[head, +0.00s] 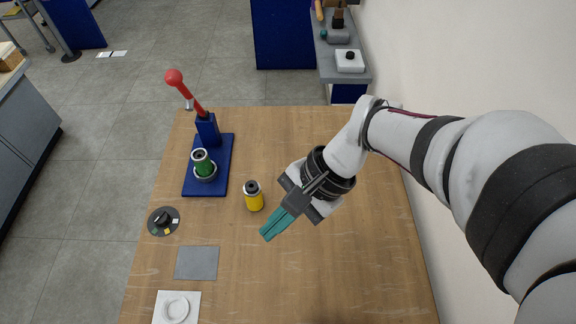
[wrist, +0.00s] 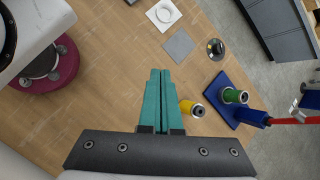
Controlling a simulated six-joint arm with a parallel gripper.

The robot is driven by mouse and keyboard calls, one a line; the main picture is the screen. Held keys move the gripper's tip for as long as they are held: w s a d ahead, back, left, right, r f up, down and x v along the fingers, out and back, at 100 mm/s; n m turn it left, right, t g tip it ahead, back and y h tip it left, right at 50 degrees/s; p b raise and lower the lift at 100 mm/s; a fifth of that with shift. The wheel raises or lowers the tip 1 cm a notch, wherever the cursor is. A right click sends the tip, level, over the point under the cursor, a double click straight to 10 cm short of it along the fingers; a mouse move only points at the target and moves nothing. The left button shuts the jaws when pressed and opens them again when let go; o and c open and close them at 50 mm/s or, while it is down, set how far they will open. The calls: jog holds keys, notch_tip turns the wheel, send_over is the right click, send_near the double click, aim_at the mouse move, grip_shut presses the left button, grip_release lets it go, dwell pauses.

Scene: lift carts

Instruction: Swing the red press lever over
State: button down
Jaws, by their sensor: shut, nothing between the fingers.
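The press stands at the far left of the wooden table on a blue base plate (head: 222,178). Its red lever (head: 188,92) ends in a round red knob and leans up and to the left from the blue post (head: 207,130). A green cylinder (head: 203,165) sits upright in a ring on the plate. In the wrist view the lever (wrist: 290,121) shows at the right edge, its knob out of frame. My gripper (head: 266,236) has teal fingers, shut and empty, above the table right of the press. The fingers also show in the wrist view (wrist: 159,72).
A yellow cylinder (head: 254,197) stands between the press and my gripper. A black dial (head: 163,221), a grey square (head: 197,263) and a white plate with a ring (head: 176,308) lie along the left side. The table's right side is clear beneath my arm; a wall (head: 450,60) stands beyond.

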jog(key=s+a+r+m+g+y, duration=0.2)
jog(key=s+a+m+g+y, duration=0.15)
jog(key=a, duration=0.25)
jog(key=w+a+r+m+t+y, duration=0.2)
jog(key=w+a+m+y, duration=0.25)
jog(key=m+y, duration=0.2)
jog(key=w+d+f+m+t+y, duration=0.1)
jog(key=w+d+f+m+t, duration=0.15)
jog(key=w+m+t, duration=1.4)
jog(key=w+a+r+m+g, duration=0.1)
jog(key=w+a+r+g, duration=0.1)
jog(key=w+a, duration=0.4)
jog(key=a+r, duration=0.1)
jog(key=a, duration=0.2)
jog(key=shift+w+a+r+m, duration=0.15)
jog(key=shift+w+r+m, duration=0.2)
jog(key=shift+r, duration=0.05)
